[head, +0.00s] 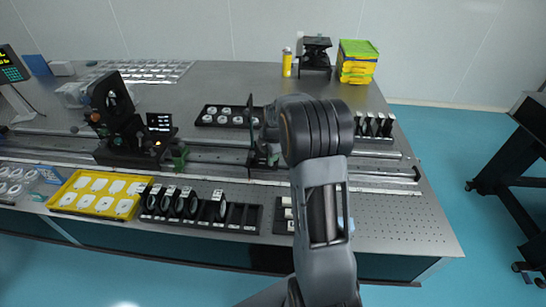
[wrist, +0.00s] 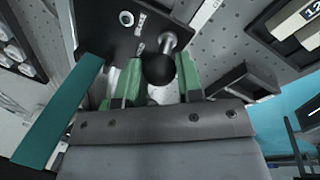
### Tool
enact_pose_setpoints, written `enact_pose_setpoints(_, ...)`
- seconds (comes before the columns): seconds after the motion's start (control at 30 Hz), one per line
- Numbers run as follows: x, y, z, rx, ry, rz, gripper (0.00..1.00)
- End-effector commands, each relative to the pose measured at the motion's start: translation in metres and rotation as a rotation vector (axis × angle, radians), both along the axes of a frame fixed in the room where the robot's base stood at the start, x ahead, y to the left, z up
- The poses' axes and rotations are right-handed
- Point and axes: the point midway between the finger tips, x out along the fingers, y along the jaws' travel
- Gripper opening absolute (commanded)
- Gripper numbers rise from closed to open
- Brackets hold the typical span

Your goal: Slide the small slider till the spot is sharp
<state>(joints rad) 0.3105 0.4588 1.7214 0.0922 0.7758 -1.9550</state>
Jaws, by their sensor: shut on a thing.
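In the wrist view, a black carriage plate (wrist: 105,22), which I take to be the small slider, carries a metal stem with a round black knob (wrist: 158,69). My gripper (wrist: 157,80) has its green fingers on either side of the knob, shut on it. In the head view, a dark upright plate on the rail (head: 250,125) stands just left of my arm; my wrist hides most of the slider and the fingers.
The long rail (head: 215,157) runs across the optical table (head: 225,88). In front are a yellow tray (head: 62,198) and a black rack of lenses (head: 232,228). Behind the rail is a tray of round parts (head: 208,122). A teal strip (wrist: 55,118) lies close left of the fingers.

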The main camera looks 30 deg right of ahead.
Motion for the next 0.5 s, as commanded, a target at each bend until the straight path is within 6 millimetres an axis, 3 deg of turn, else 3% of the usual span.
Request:
enact_pose_setpoints(0.13,-0.0010,-0.0088,-0.0015,-0.001,0.008,-0.032,0.00)
enact_pose_setpoints(0.4,0.0000,-0.0067,-0.0011,-0.001,0.006,-0.029,0.00)
enact_pose_setpoints(0.43,0.0001,-0.0063,-0.0011,-0.002,0.006,-0.028,0.35)
enact_pose_setpoints(0.5,0.0004,-0.0055,-0.0011,-0.002,0.006,-0.027,0.42)
